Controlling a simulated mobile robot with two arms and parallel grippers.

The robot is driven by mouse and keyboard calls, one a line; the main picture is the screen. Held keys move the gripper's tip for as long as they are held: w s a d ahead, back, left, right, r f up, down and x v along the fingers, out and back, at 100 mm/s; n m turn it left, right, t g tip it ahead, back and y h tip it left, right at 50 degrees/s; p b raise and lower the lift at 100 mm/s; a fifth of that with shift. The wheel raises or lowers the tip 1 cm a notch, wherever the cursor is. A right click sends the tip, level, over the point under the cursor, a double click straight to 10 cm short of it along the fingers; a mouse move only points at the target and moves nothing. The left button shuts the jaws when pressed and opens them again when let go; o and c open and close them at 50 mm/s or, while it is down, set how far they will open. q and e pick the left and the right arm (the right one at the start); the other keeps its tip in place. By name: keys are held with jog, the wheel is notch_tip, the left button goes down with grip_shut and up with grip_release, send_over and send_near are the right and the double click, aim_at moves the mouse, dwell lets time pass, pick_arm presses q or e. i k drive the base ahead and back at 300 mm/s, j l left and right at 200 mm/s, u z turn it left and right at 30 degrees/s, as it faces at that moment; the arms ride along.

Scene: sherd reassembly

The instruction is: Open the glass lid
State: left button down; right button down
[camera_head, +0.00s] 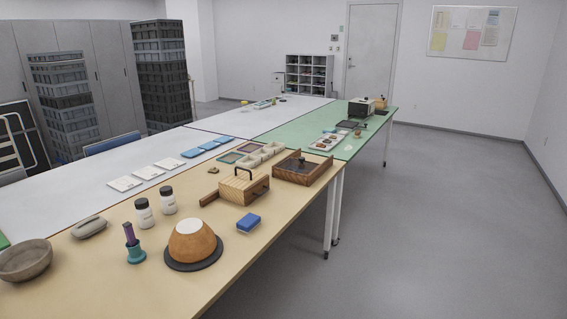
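A wooden box (318,177) stands at the far right of the tan table section, near the right edge. Its dark top (294,170) looks like a glass lid, with a small dark knob-like piece on it. The top appears to lie flat and closed over the box, but at this size I cannot tell glass from a dark inside. Neither of my grippers is in view, and nothing touches the box.
Left of the box is a wooden block (232,190) with a black handle. Nearer are a blue sponge (248,223), an orange-brown vessel (189,243) on a dark disc, and two jars (144,216). Pale trays (250,161) sit behind. Floor (430,230) right of the table is clear.

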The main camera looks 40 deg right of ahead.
aim_at(301, 159)
jog(key=z, duration=1.25)
jog(key=i+l, duration=0.35)
jog(key=i, duration=0.25)
jog(key=i+l+u, duration=0.15)
jog(key=i+l, duration=0.15)
jog(key=i, duration=0.3)
jog(key=i+l, duration=0.4)
jog(key=i, duration=0.15)
